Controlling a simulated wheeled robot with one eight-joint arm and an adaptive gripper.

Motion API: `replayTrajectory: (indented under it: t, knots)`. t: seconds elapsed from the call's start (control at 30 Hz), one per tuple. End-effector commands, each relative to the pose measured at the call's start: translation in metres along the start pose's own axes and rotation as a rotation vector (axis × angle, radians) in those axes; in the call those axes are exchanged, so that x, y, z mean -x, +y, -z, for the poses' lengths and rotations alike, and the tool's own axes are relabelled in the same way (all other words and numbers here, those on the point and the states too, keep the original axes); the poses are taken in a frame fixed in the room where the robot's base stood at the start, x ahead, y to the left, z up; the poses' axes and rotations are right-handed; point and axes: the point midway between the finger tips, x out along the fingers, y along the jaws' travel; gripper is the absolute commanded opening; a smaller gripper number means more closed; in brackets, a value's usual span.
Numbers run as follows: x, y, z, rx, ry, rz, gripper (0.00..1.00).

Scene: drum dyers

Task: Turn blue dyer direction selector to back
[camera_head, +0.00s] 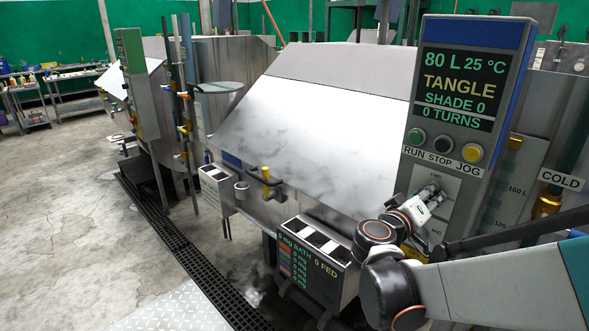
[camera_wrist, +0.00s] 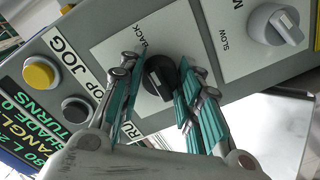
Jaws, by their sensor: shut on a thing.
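The blue dyer's control panel (camera_head: 492,45) has a blue top band and stands upright at the right of the head view. The direction selector is a black knob (camera_wrist: 158,77) on a white plate with the word BACK beside it. My gripper (camera_wrist: 161,72) has one teal-padded finger on each side of this knob and is shut on it. In the head view my gripper (camera_head: 428,194) is at the plate below the buttons and hides most of the knob. I cannot clearly tell which way the knob points.
Green RUN (camera_head: 417,137), dark STOP (camera_head: 443,144) and yellow JOG (camera_head: 472,152) buttons sit just above the selector. A grey speed knob (camera_wrist: 276,24) is on a neighbouring plate. The screen (camera_head: 462,85) reads TANGLE and 0 TURNS. The steel drum housing (camera_head: 310,125) lies to the left.

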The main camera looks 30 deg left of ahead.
Motion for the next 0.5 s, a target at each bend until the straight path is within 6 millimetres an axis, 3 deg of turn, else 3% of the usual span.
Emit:
replayTrajectory:
  t: [0.03,0.07,0.13,0.5]
  knots:
    - [0.0040,-0.0020,-0.0002,-0.002,0.001,0.006,0.08]
    - [0.0040,-0.0021,-0.0002,-0.002,0.001,0.006,0.39]
    - [0.0040,-0.0020,0.0002,-0.002,0.002,0.006,0.52]
    - [0.0039,-0.0016,0.0016,0.000,0.004,0.005,0.52]
